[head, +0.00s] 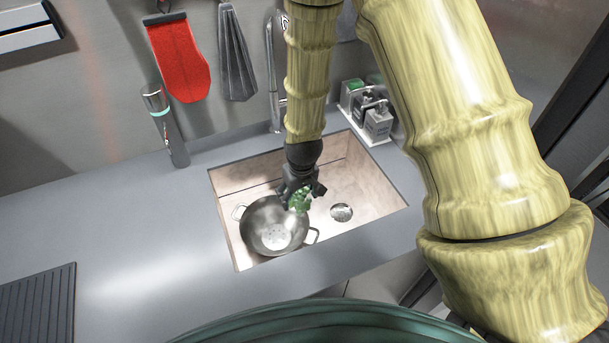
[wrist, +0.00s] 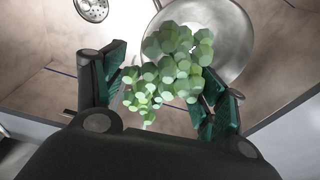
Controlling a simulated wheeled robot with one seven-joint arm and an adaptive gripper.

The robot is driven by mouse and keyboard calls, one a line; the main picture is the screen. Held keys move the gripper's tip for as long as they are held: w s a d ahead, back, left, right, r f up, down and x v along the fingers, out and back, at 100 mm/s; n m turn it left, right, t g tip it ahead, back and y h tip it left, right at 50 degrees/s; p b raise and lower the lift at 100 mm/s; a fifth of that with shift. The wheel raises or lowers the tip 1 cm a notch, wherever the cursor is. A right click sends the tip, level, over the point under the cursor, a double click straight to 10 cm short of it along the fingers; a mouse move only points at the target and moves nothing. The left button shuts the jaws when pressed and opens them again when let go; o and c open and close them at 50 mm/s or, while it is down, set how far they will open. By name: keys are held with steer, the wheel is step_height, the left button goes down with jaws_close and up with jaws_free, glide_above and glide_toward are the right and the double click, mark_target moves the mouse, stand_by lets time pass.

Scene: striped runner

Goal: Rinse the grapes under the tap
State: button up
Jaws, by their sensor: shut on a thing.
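A small bunch of green grapes (head: 298,200) is in my gripper (head: 303,190), over the sink (head: 370,195). In the wrist view the grapes (wrist: 170,68) sit between the two fingers of my gripper (wrist: 160,95), which is shut on them. A metal pot with two handles (head: 262,215) stands in the left part of the sink, just left of the grapes; its rim also shows in the wrist view (wrist: 235,40). The tap (head: 276,85) rises behind the sink and is partly hidden by my arm. I see no running water.
A drain (head: 341,212) lies in the sink's right part. A caddy with bottles (head: 368,112) stands behind the sink at right, and a dark bottle (head: 165,125) at left. A red mitt (head: 180,58) and a grey cloth (head: 234,55) hang on the wall. The counter (head: 130,220) at left is mostly clear.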

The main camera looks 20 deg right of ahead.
steer(key=shift+s+r, duration=0.1)
steer(key=shift+s+a+r+p, duration=0.75)
steer(key=shift+s+r+p, duration=0.05)
steer(key=shift+s+r, duration=0.2)
steer(key=shift+s+a+r+p, duration=0.75)
steer(key=shift+s+r, duration=0.15)
steer(key=shift+s, duration=0.1)
steer(key=shift+d, duration=0.1)
